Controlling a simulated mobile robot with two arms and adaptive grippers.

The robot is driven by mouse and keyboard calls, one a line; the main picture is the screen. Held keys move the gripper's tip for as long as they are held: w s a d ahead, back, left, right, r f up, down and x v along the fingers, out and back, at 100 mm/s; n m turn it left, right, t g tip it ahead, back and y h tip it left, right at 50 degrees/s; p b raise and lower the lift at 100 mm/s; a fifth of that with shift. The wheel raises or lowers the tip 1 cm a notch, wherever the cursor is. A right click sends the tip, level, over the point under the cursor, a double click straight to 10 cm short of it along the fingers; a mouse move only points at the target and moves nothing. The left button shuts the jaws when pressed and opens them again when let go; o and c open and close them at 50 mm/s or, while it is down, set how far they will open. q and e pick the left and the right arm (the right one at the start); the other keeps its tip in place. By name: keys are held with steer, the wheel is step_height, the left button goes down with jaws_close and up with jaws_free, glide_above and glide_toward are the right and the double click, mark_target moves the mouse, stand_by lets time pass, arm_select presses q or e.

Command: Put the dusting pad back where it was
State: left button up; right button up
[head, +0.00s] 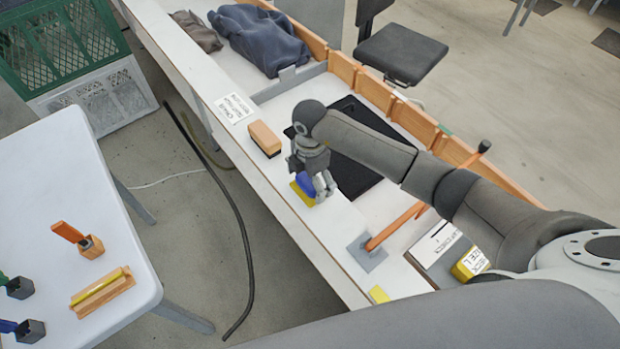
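A pad with a blue top and a yellow underside (302,187), which looks like the dusting pad, is at the near edge of the white bench. My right gripper (320,186) points down at it. Its fingers are at the right side of the blue part and partly cover it. The far side of the grip is hidden, so I cannot tell whether the fingers are closed on the pad. I also cannot tell whether the pad rests on the bench or is just above it. My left gripper is not in view.
A wooden block brush (264,138) and a white label card (235,107) are on the bench ledge (215,88). A black mat (352,172) lies behind my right gripper. An orange lever (398,225) rises to its right.

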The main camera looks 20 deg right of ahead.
steer(key=shift+r, duration=0.25)
step_height(320, 180, up, 12)
steer(key=b, duration=0.3)
steer(key=shift+f, duration=0.15)
stand_by(0.4)
